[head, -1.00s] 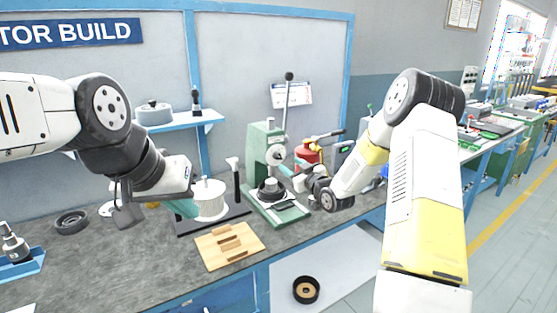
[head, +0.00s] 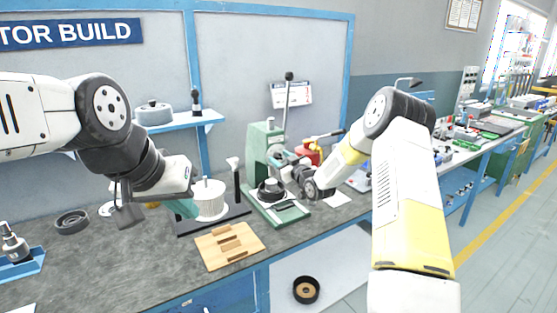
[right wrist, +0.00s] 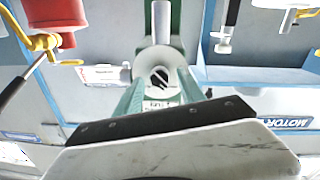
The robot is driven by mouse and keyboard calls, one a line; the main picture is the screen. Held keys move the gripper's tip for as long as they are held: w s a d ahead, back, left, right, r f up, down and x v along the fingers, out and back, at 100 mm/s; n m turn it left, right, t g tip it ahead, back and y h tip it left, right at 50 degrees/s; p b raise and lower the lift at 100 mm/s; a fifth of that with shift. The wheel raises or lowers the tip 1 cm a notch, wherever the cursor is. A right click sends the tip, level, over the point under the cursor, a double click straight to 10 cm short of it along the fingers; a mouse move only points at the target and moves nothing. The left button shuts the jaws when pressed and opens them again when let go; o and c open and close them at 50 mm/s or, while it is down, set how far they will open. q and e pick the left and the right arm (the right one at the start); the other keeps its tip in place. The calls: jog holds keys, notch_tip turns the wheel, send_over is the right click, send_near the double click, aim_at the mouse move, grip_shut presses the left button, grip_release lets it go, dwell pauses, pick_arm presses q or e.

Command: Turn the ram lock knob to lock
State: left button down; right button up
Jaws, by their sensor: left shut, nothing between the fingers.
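The green arbor press (head: 256,140) stands on the bench. The ram lock knob (right wrist: 160,77), a small dark round knob with a pale bar, sits on a pale disc on the press head in the right wrist view. In the head view my right gripper hides the knob. My right gripper (head: 279,161) is at the press head; in the right wrist view its teal fingers (right wrist: 161,88) are apart, one on each side of the knob's line. I cannot tell whether they touch it. My left gripper (head: 184,208) is shut and empty beside the white spool.
The white spool (head: 209,199) stands on a dark base left of the press. A wooden block tray (head: 230,254) lies in front. A dark round part (head: 271,190) sits on the press base. A red container (head: 308,155) is behind my right wrist.

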grip_shut()
jog(key=shift+m, duration=0.4)
jog(key=m, duration=0.4)
jog(key=shift+d, duration=0.15)
jog(key=m, duration=0.4)
jog(key=shift+g, duration=0.3)
jog(key=m, duration=0.4)
jog(key=shift+d+m, duration=0.1)
jog(key=shift+m, duration=0.2)
jog(key=m, duration=0.3)
jog(key=shift+w+m+y, duration=0.1)
jog(key=shift+m+y, duration=0.2)
jog(key=shift+m, duration=0.1)
